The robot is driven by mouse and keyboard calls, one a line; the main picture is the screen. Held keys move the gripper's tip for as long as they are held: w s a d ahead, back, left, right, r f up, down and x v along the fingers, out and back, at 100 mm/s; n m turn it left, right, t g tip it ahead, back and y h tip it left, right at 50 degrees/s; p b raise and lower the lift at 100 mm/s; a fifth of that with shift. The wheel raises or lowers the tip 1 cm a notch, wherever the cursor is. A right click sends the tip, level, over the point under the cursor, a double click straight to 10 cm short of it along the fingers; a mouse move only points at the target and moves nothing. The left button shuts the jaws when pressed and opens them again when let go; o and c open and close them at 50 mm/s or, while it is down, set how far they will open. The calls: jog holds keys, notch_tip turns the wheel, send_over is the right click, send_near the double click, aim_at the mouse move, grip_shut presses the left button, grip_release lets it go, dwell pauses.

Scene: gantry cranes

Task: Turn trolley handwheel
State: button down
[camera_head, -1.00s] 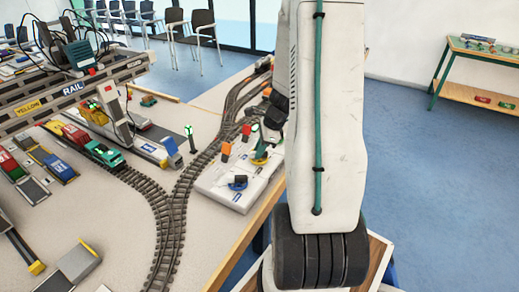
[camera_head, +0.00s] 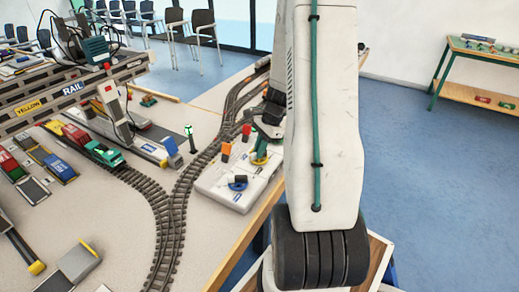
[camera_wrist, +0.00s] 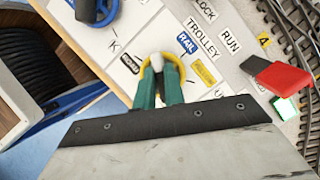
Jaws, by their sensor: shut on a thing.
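A yellow handwheel (camera_wrist: 178,65) sits on the white control panel (camera_wrist: 125,62), close to the printed word TROLLEY. It also shows in the head view (camera_head: 260,160), partly hidden by my gripper. My gripper (camera_wrist: 159,75) has its two green fingers closed at this wheel, around a pale part at its middle. In the head view my gripper (camera_head: 262,149) reaches down to the panel from the right. A blue handwheel (camera_wrist: 122,15) with a dark knob is beside it; it also shows in the head view (camera_head: 237,186). A teal trolley (camera_head: 97,50) sits on the crane at the upper left.
A red lever or block (camera_wrist: 282,76) and a lit green square (camera_wrist: 284,108) are right of the wheel. Orange (camera_head: 225,152) and red (camera_head: 246,131) parts stand on the panel. Rail track (camera_head: 175,215) runs close along its left. The table edge (camera_head: 245,238) is at its right.

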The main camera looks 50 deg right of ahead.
jog(key=n+g, duration=0.1)
jog(key=n, duration=0.3)
jog(key=shift+w+n+g, duration=0.1)
jog(key=shift+n+g, duration=0.2)
jog(key=shift+g, duration=0.1)
jog(key=n+g, duration=0.1)
jog(key=n, duration=0.3)
jog(key=shift+g, duration=0.3)
jog(key=shift+n, duration=0.3)
jog(key=c, duration=1.5)
grip_release()
jog(key=shift+r, duration=0.1)
jog(key=v, duration=0.7)
jog(key=shift+d+r, duration=0.1)
jog(key=shift+r, duration=0.2)
